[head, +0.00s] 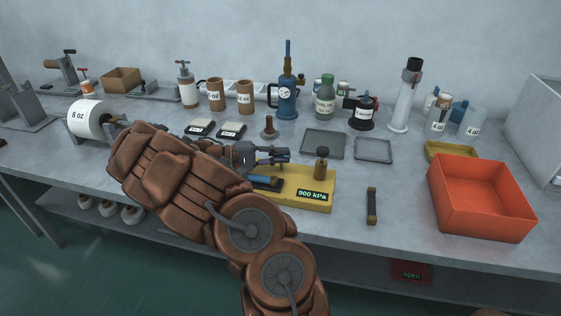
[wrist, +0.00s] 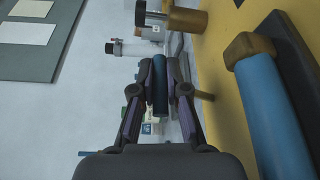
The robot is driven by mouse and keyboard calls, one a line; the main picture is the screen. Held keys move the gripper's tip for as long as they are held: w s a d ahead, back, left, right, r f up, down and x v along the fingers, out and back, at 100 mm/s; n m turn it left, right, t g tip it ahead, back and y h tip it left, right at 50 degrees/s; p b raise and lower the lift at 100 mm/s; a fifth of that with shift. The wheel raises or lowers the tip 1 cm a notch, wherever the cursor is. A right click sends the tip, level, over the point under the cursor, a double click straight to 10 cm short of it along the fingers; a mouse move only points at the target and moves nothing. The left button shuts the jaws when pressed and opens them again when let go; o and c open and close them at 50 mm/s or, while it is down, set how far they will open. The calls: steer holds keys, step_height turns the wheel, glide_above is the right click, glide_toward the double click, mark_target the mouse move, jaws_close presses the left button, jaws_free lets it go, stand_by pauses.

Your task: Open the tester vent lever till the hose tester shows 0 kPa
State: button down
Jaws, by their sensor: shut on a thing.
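The hose tester (head: 316,206) is a yellow base on the bench, and its display (head: 312,195) reads 900 kPa. A blue hose piece (head: 265,183) lies on it; in the wrist view this hose (wrist: 272,120) shows a brass end at right. My gripper (head: 280,158) is over the back left part of the tester. In the wrist view my gripper (wrist: 160,88) is shut on a blue bar (wrist: 160,75), which looks like the vent lever's handle. Its joint to the tester is not clear. A brass-topped post (head: 321,164) stands on the tester's right part.
An orange bin (head: 480,196) stands at right, with a small dark bar (head: 371,205) between it and the tester. Grey trays (head: 323,143) lie behind. A blue pump (head: 287,100), bottles and cups line the back. The front bench strip right of the tester is mostly clear.

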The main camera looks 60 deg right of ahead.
stand_by(0.3)
steer(key=c, duration=1.2)
jaws_free()
steer(key=shift+a, duration=0.1)
steer(key=v, duration=1.2)
steer(key=shift+f, duration=0.15)
